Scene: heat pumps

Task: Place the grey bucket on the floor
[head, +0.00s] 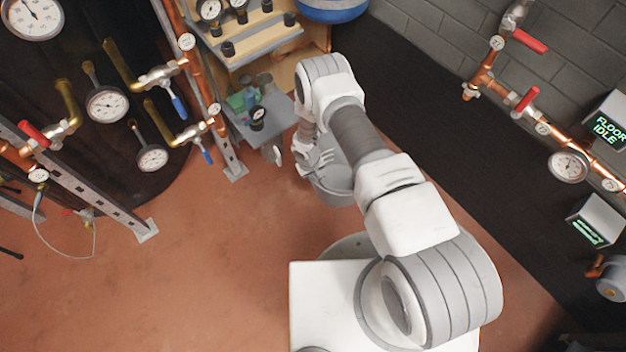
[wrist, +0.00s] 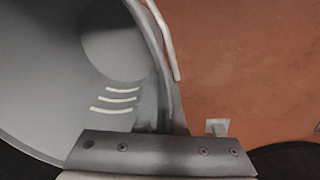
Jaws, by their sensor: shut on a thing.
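The grey bucket (head: 340,186) is under my gripper in the head view, partly hidden by my wrist and arm. My gripper (head: 318,166) is shut on the bucket's side at the rim. In the wrist view the bucket (wrist: 45,95) fills the left side and I look into its inside, which appears empty. Pale marks show on its inner wall. The gripper in the wrist view (wrist: 163,118) meets the bucket's wall at the bottom middle. The red-brown floor (head: 225,265) lies below the bucket; I cannot tell whether the bucket touches it.
A low grey shelf with small items (head: 262,120) stands left of my gripper, its metal post foot (head: 236,170) on the floor. Pipes with gauges (head: 107,104) fill the left. A dark wall band (head: 425,85) runs along the right. Open floor lies at the lower left.

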